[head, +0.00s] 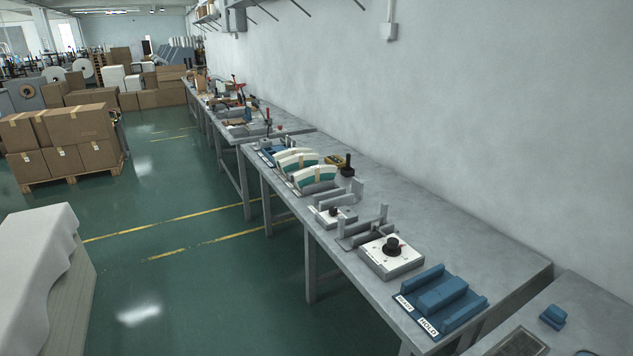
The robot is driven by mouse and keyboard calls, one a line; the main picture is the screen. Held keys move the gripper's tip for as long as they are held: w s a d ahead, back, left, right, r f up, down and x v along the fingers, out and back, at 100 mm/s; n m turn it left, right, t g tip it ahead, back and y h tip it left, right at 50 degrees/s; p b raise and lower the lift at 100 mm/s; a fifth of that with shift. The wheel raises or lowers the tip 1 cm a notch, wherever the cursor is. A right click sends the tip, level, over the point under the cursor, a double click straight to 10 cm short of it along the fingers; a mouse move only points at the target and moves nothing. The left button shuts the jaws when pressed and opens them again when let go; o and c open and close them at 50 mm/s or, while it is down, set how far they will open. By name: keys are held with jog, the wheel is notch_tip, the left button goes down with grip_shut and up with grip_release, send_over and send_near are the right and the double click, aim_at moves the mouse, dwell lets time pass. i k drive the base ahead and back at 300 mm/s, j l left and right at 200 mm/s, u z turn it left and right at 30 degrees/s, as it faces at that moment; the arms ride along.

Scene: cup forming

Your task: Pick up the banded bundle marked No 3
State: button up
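Fan-shaped, curved bundles in white and green with a tan band stand in a row on the grey workbench (455,235). The nearest bundle (328,178) shows most of its face. Another bundle (299,157) stands just behind it, partly covered. They stand close together on their edges. No number can be read on any of them at this size, so I cannot tell which is No 3. My gripper is not in view.
Nearer on the bench are grey metal fixtures (333,217), a white-topped box with a black knob (391,258) and a blue rack (440,302) labelled HOLD. The green floor (190,265) beside the bench is clear.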

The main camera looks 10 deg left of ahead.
aim_at(318, 173)
jog(key=i+j+u, duration=0.9)
jog(key=i, duration=0.55)
jog(key=i+u, duration=0.35)
jog(key=i, duration=0.65)
jog(key=i+z, duration=0.2)
jog(key=i, duration=0.25)
jog(key=i+j+z, duration=0.2)
jog(key=i, duration=0.25)
jog(key=i+j+z, duration=0.2)
jog(key=i, duration=0.25)
jog(key=i+j+z, duration=0.25)
jog(key=i, duration=0.15)
